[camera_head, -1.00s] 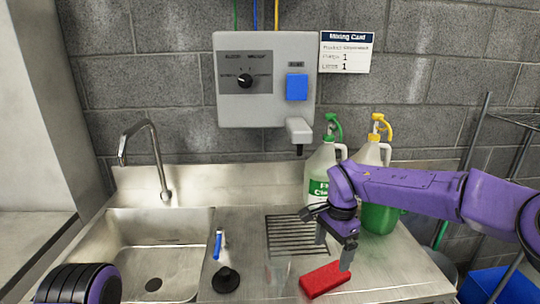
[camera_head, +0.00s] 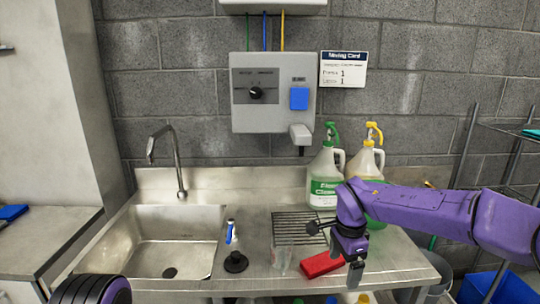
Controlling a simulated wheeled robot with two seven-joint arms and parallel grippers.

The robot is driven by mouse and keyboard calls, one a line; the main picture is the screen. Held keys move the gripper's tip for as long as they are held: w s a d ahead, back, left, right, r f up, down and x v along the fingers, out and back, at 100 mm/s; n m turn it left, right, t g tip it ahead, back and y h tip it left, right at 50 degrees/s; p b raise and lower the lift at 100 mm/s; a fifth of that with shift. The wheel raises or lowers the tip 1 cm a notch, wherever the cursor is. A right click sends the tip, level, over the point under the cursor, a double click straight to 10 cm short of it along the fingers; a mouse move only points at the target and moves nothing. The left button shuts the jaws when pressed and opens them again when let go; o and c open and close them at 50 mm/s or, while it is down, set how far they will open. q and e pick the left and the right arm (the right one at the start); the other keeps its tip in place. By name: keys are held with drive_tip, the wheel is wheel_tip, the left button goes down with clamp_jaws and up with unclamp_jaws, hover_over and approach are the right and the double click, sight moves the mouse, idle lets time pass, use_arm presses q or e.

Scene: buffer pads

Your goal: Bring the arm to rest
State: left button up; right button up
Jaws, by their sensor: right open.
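My right arm is purple and comes in from the right. Its dark gripper (camera_head: 354,271) points down at the front right of the steel counter (camera_head: 395,262), with its jaws open and empty. A red block (camera_head: 321,264) lies on the counter just left of the gripper; whether they touch I cannot tell. Only a black and purple rounded part of my left arm (camera_head: 92,290) shows at the bottom left. My left gripper is out of view.
A sink with a tap (camera_head: 178,165) is at left. A black-based tool (camera_head: 235,262), a clear cup (camera_head: 281,258) and a drain grate (camera_head: 296,222) are in the middle. Two jugs, one green-labelled (camera_head: 324,180), stand behind my right arm. A dispenser box (camera_head: 270,92) hangs on the wall.

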drive_tip(key=s+d+f+t+h, duration=0.3)
drive_tip(key=d+f+h, duration=0.15)
drive_tip(key=f, duration=0.45)
drive_tip(key=s+d+f+t+h, duration=0.3)
drive_tip(key=d+f, duration=0.2)
drive_tip(key=f, duration=0.3)
drive_tip(key=s+f+n+g+y, duration=0.1)
drive_tip(key=s+f+n, duration=0.2)
drive_tip(key=s, duration=0.6)
drive_tip(key=s+d+f+n+y, duration=0.1)
drive_tip(key=s+f+n+y, duration=0.1)
drive_tip(key=s+f, duration=0.4)
drive_tip(key=s+d+f+n+g+y, duration=0.1)
drive_tip(key=s+f+n, duration=0.3)
drive_tip(key=s, duration=1)
drive_tip(key=shift+s+f+g, duration=0.15)
drive_tip(key=shift+f+g, duration=0.15)
drive_tip(key=shift+f, duration=0.15)
drive_tip(key=shift+d, duration=0.1)
